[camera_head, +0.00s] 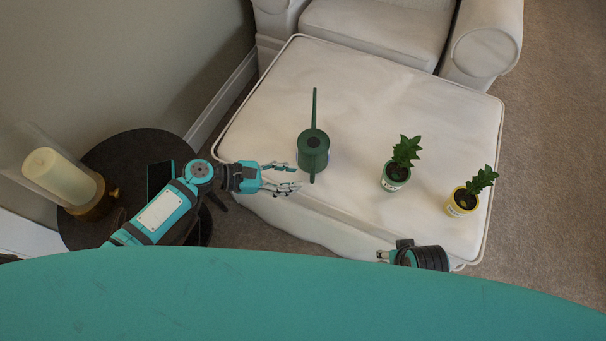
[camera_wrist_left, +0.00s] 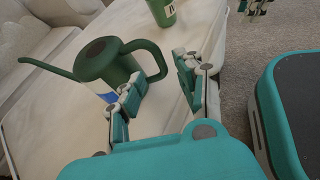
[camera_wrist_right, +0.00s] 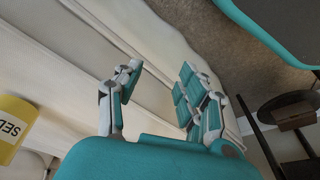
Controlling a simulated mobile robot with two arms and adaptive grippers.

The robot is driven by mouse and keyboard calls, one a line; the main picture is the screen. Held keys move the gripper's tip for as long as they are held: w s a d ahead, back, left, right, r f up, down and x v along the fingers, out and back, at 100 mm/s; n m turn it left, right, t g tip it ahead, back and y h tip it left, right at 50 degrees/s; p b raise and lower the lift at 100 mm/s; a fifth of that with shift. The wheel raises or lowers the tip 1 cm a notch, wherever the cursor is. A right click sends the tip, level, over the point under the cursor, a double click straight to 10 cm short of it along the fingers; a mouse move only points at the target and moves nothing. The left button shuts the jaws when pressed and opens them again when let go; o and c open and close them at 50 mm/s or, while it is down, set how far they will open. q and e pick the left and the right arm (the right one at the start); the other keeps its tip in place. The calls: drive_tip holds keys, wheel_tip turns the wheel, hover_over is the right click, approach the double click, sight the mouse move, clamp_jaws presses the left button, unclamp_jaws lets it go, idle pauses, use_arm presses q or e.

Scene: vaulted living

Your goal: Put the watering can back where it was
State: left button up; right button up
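The dark green watering can (camera_head: 313,146) stands upright on the white ottoman (camera_head: 262,118), its long spout pointing toward the armchair. In the left wrist view the watering can (camera_wrist_left: 103,62) shows its looped handle toward my gripper. My left gripper (camera_head: 296,177) is open beside the can, at the ottoman's near left edge; its fingers (camera_wrist_left: 158,90) appear on either side of the handle's near end, with no clear contact. My right gripper (camera_head: 382,256) is at the ottoman's near edge, partly hidden. In the right wrist view its fingers (camera_wrist_right: 158,88) are apart and empty.
A plant in a green pot (camera_head: 395,176) and one in a yellow pot (camera_head: 462,201) stand on the ottoman's right. An armchair (camera_head: 380,28) stands behind. The ottoman's far right is clear.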

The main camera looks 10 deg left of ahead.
use_arm(q)
drive_tip(key=v, duration=0.7)
drive_tip(key=s+d+f+m+g+y, duration=0.2)
drive_tip(key=s+f+m+y, duration=0.4)
drive_tip(key=f+m, duration=0.45)
drive_tip(key=s+a+f+m+y, duration=0.4)
drive_tip(key=s+a+m+y, duration=0.2)
drive_tip(key=m, duration=0.6)
drive_tip(key=shift+s+a+f+y+p, duration=0.3)
drive_tip(key=shift+s+a+y+p, duration=0.1)
drive_tip(key=shift+s+a, duration=0.55)
use_arm(e)
drive_tip(key=f, duration=0.3)
drive_tip(key=shift+s+f, duration=0.1)
drive_tip(key=shift+s, duration=0.25)
